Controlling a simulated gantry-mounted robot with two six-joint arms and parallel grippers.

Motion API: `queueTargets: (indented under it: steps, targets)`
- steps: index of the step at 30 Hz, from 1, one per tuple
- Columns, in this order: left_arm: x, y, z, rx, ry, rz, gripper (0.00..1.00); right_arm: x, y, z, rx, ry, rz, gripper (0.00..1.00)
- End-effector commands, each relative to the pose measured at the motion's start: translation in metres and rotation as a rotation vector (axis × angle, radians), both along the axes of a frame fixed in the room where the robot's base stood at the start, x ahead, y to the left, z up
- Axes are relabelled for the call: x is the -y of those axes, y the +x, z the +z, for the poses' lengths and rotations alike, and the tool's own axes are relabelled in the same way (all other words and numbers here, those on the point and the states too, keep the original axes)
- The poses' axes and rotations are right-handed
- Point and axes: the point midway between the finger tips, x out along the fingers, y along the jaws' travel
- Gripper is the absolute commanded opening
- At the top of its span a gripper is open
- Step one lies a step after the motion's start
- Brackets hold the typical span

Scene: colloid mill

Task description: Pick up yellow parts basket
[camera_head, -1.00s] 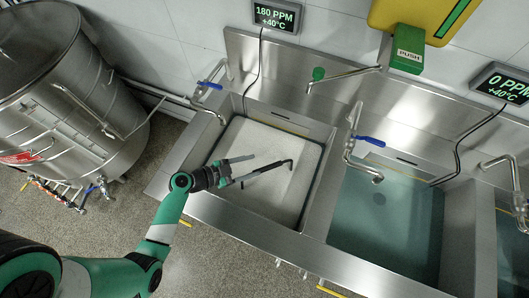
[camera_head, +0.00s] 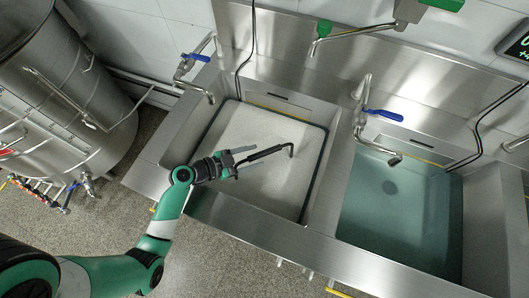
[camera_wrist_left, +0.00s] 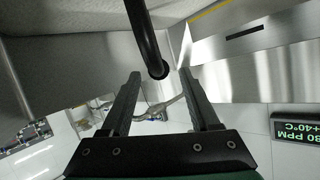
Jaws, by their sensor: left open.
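No yellow parts basket is recognisable in either view. My left gripper (camera_head: 247,162) is over the left sink (camera_head: 323,188), with its two fingers apart. A black bent bar (camera_head: 267,153) stands over the pale surface in that sink and runs toward the fingers. What the bar is fixed to is hidden. In the left wrist view, the bar (camera_wrist_left: 146,38) comes down from the top and its round end lies between the open fingertips (camera_wrist_left: 160,76). I cannot tell if it touches them. My right gripper is out of view.
A second sink (camera_head: 395,215) with blue-green water lies to the right. A large steel tank (camera_head: 60,90) stands at left.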

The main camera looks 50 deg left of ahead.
Motion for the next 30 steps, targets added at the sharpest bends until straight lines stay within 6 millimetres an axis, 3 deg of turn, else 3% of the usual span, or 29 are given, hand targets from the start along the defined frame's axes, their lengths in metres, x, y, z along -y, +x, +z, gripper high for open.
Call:
queueTargets:
  steps: [4,12,19,27,30]
  targets:
    - [0.002,0.008,-0.002,0.001,0.001,-0.002,0.62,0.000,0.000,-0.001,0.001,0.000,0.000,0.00]
    - [0.012,0.044,-0.017,0.001,0.000,-0.001,0.62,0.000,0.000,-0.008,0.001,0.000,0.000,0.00]
    - [0.012,0.045,-0.017,0.001,0.001,0.001,0.62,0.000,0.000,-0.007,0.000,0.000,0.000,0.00]
    - [0.012,0.045,-0.017,0.001,0.001,0.001,0.13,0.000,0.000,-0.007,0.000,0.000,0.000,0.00]
    - [0.012,0.045,-0.018,0.001,0.001,0.001,0.00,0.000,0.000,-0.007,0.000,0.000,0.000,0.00]
